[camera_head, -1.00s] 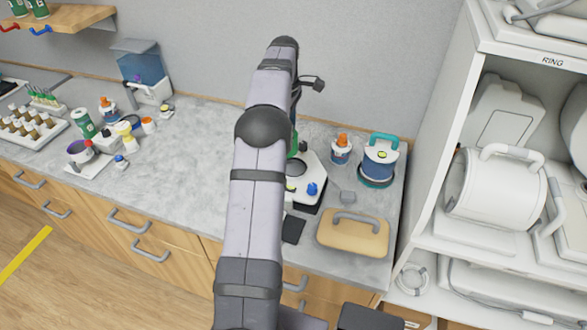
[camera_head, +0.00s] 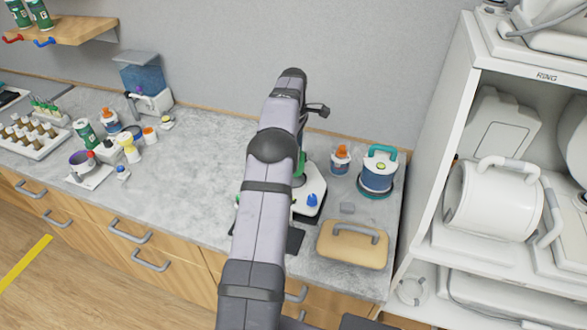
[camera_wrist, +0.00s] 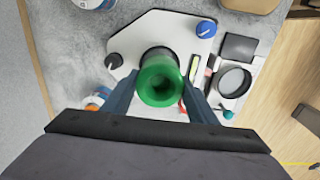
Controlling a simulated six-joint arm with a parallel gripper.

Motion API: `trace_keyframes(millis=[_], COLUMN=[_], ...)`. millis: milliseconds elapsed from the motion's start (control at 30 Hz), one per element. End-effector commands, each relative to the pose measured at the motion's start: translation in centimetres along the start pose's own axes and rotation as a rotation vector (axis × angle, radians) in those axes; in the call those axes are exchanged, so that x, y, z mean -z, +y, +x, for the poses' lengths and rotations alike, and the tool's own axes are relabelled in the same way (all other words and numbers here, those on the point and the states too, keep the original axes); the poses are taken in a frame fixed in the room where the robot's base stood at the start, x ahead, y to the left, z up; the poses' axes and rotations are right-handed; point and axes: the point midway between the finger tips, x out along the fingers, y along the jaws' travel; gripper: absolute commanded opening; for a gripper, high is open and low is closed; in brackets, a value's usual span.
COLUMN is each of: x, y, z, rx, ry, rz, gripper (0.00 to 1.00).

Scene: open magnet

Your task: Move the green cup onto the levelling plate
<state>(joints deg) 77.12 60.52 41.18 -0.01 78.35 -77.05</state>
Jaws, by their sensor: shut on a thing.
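My gripper (camera_wrist: 160,97) is shut on the green cup (camera_wrist: 160,83), with one blue-grey finger on each side of it. In the wrist view I look down into the cup's round opening, and it covers part of the white levelling plate (camera_wrist: 150,32). The plate has a black knob, a blue knob (camera_wrist: 206,29) and a dark round spot partly hidden behind the cup. I cannot tell whether the cup touches the plate. In the head view the plate (camera_head: 312,186) shows right of my arm, which hides my gripper and most of the cup (camera_head: 300,165).
A blue canister with a green handle (camera_head: 378,172) and an orange-topped bottle (camera_head: 341,158) stand behind the plate. A tan handled case (camera_head: 352,246) lies at the front right. A black-rimmed round dish (camera_wrist: 233,82) is near the plate.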

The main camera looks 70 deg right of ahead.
Motion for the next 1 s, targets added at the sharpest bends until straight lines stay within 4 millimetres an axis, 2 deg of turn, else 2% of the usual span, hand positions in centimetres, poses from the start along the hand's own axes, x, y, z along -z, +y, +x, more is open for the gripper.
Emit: trace_keyframes(millis=[133,367,700,1000], x=[0.0,0.0,0.0,0.0], y=[0.0,0.0,0.0,0.0], z=[1.1,1.7,5.0,5.2], rx=[0.001,0.000,0.000,-0.002], ry=[0.000,0.000,0.000,0.000], rz=[0.000,0.000,0.000,0.000], gripper=[0.21,0.21,0.21,0.21])
